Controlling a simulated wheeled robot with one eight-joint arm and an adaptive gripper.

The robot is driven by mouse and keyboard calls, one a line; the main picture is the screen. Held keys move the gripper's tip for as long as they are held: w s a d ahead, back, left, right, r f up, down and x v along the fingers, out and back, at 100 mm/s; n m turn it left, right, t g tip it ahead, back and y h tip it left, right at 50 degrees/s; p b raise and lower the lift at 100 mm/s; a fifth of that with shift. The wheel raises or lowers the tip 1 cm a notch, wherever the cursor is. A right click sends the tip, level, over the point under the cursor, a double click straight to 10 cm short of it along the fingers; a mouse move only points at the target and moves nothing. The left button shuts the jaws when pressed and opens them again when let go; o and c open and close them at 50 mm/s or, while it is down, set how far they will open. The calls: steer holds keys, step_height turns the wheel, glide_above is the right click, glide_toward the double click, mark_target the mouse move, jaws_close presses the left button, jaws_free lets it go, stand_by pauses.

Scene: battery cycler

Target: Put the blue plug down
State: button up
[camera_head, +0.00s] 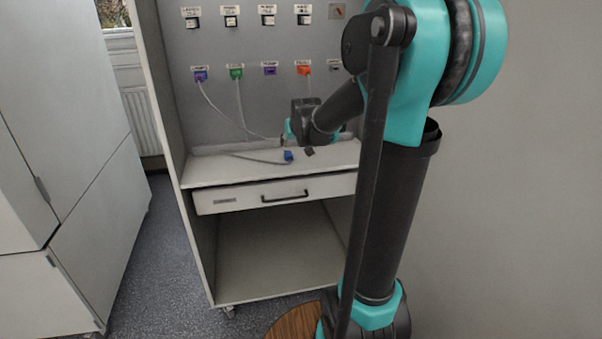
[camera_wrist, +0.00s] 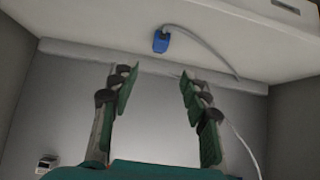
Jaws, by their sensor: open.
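My gripper (camera_head: 297,147) is just above the shelf beside the plug in the head view. In the wrist view my gripper (camera_wrist: 156,74) has its two fingers wide apart with nothing between them. The fingers do not appear to touch the plug.
Labelled sockets line the back panel, with a blue-purple plug (camera_head: 200,75), a green plug (camera_head: 236,73) and an orange plug (camera_head: 303,70) with cables hanging. A drawer (camera_head: 240,198) is below the shelf. The left part of the shelf is mostly clear.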

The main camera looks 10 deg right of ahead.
steer(key=s+f+g, duration=0.1)
steer(key=s+f, duration=0.5)
steer(key=s, duration=0.5)
steer(key=s+f+g, duration=0.2)
steer(key=s+f, duration=0.4)
steer(key=s, duration=0.5)
steer(key=s+f+g, duration=0.2)
steer(key=s+f, duration=0.3)
steer(key=s, duration=0.6)
steer(key=shift+f, duration=0.4)
